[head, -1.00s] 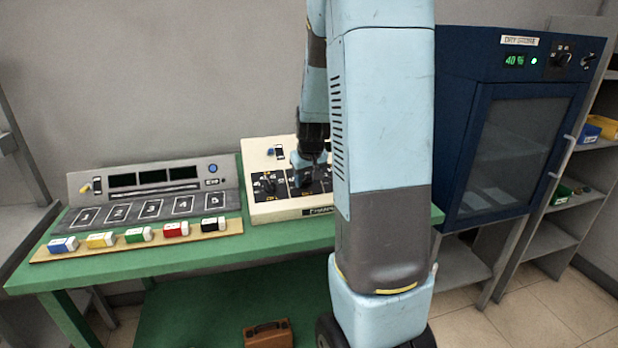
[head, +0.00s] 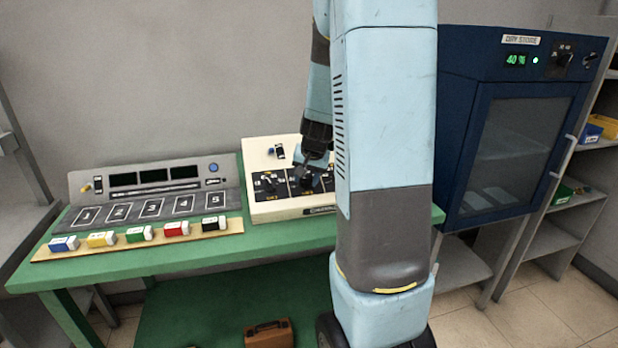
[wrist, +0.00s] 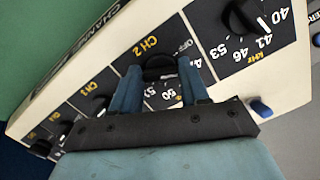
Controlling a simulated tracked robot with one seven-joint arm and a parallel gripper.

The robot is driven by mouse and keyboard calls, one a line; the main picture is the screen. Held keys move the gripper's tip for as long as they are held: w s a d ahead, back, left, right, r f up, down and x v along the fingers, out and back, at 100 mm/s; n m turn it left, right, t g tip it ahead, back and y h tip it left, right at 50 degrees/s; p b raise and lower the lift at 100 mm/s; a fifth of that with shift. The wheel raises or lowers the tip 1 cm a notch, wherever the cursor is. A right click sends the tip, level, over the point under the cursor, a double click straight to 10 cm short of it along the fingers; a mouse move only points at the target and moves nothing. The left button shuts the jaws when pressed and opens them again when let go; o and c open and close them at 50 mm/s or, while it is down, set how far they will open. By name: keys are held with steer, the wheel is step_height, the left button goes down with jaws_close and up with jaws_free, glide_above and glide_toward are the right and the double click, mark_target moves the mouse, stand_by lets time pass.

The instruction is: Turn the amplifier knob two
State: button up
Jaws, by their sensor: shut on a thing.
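The amplifier (head: 290,207) is a cream box with a black dial panel, on the green bench. Its CH 2 knob (wrist: 158,62) is black and sits between my two blue fingers in the wrist view. My gripper (wrist: 159,72) is shut on this knob, one finger on each side. The dial's OFF and 50 marks show beside it; the knob's pointer is hidden or too dark to read. In the head view my gripper (head: 309,180) reaches down to the middle of the panel from above, and my arm hides the amplifier's right part.
A blue switch (wrist: 260,108) stands near. A grey console (head: 150,180) and several coloured blocks stand left; a dark blue dry-store cabinet (head: 465,150) stands right.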

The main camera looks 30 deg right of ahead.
steer(key=shift+d+m, duration=0.15)
steer(key=shift+m, duration=0.35)
steer(key=o, duration=1.1)
steer(key=shift+c, duration=0.2)
steer(key=shift+s+r, duration=0.2)
steer(key=shift+r, duration=0.25)
steer(key=d+v, duration=0.1)
steer(key=v, duration=1.1)
steer(key=shift+s+a+r, duration=0.2)
steer(key=shift+a+r, duration=0.2)
steer(key=shift+a, duration=0.15)
steer(key=s+a+r+n, duration=0.2)
steer(key=s+a+n, duration=0.2)
steer(key=s+a, duration=0.4)
steer(key=s+a+r+n, duration=0.3)
steer(key=s+a+n, duration=0.2)
steer(key=s+a, duration=0.4)
steer(key=s, duration=0.2)
steer(key=shift+s+r+t+y, duration=0.2)
steer(key=shift+s+t+y, duration=0.15)
steer(key=shift+t+y, duration=0.05)
